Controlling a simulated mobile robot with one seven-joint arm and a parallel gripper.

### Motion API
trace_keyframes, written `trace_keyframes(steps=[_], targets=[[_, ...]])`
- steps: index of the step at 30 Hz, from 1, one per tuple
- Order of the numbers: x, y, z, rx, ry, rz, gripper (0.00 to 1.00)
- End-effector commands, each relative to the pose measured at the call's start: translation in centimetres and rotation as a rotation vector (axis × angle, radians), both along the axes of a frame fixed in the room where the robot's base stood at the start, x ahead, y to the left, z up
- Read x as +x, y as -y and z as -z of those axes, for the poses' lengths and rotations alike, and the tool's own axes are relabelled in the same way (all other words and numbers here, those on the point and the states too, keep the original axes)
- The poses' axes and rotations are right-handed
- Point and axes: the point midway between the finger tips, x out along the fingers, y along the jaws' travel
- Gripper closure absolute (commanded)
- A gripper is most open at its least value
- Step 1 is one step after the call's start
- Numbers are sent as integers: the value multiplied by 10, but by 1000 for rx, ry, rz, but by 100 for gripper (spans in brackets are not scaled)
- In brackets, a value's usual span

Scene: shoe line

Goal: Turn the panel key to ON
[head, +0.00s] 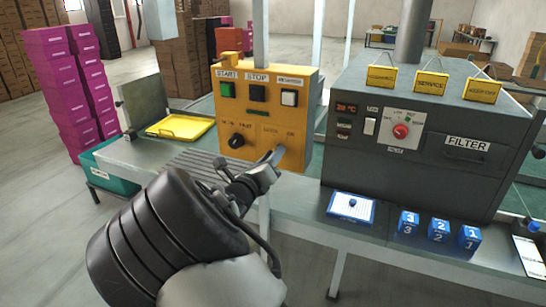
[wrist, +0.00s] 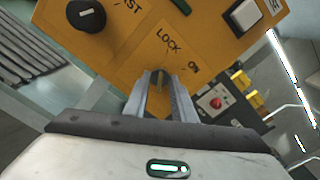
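The yellow panel (head: 262,110) stands on the bench. Its lower right carries the LOCK and ON labels. In the wrist view, the dark panel key (wrist: 158,78) is below the LOCK label and to the left of ON. My gripper (head: 272,158) reaches up to this corner of the panel, and in the head view it hides the key. In the wrist view, the two grey fingers of my gripper (wrist: 159,88) stand a narrow gap apart, one on each side of the key. Whether they press on it is not clear.
A black selector knob (head: 236,141) is left of my gripper. START, STOP and a white button (head: 289,97) sit above. A grey FILTER machine (head: 430,135) stands close on the right. A yellow tray (head: 180,127) lies to the left. Blue numbered blocks (head: 438,230) stand at the front right.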

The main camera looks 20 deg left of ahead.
Motion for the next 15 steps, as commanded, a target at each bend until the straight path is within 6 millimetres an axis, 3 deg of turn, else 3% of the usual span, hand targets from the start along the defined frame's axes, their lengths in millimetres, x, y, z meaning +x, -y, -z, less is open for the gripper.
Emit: trace_keyframes(steps=[7,12,15], targets=[[1,0,0,-1,0,0,77],[1,0,0,-1,0,0,100],[1,0,0,-1,0,0,100]])
